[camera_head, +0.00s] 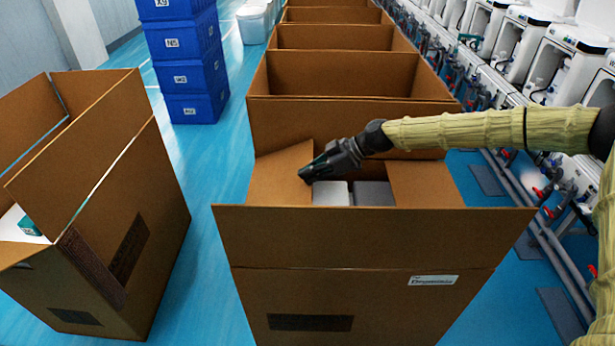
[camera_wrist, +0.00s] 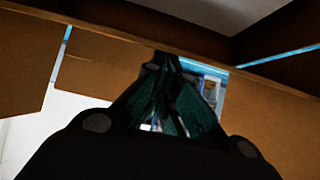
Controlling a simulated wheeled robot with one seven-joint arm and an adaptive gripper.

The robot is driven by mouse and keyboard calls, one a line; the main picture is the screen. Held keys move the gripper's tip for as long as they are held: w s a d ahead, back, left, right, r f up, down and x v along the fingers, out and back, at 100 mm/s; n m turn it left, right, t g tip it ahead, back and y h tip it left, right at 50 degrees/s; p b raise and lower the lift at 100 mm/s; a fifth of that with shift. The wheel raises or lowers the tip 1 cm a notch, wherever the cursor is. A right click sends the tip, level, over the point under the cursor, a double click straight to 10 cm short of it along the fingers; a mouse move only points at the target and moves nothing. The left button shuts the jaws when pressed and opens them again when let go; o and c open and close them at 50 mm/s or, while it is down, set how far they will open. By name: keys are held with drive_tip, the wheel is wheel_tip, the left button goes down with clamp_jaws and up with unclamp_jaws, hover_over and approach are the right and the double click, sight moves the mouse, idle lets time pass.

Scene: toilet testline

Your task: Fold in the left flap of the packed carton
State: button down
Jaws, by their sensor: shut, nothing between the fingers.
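The packed carton (camera_head: 350,237) stands in the middle of the head view, with grey-white contents (camera_head: 331,193) showing in its opening. Its left flap (camera_head: 279,176) is inclined inward over the left part of the opening. Its right flap (camera_head: 424,184) also leans inward, and its front flap hangs outward. My gripper (camera_head: 306,176) is shut and empty, with its tip at the inner edge of the left flap; whether it touches cannot be told. In the wrist view my gripper (camera_wrist: 165,128) points at brown cardboard, and it is unclear which panel that is.
Another open carton (camera_head: 110,215) stands at the left with white contents. A row of open cartons (camera_head: 340,75) runs behind the packed one. Blue crates (camera_head: 188,60) are stacked at the back left. Toilet test stations (camera_head: 545,65) line the right. Blue floor is clear between the two front cartons.

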drive_tip(key=shift+d+f+b, duration=0.25)
drive_tip(key=shift+f+b, duration=0.1)
drive_tip(key=shift+f, duration=0.25)
drive_tip(key=shift+s+d+f+b, duration=0.1)
drive_tip(key=shift+d+f+b, duration=0.4)
drive_tip(key=shift+f+b, duration=0.8)
drive_tip(key=shift+w+d+f+b, duration=0.1)
drive_tip(key=shift+d+f+b, duration=0.35)
drive_tip(key=shift+f+b, duration=0.85)
drive_tip(key=shift+s+d+f+b, duration=0.1)
drive_tip(key=shift+d+f+b, duration=0.4)
drive_tip(key=shift+f+b, duration=0.8)
drive_tip(key=shift+f, duration=0.1)
drive_tip(key=shift+s+f, duration=0.1)
drive_tip(key=shift+f, duration=0.05)
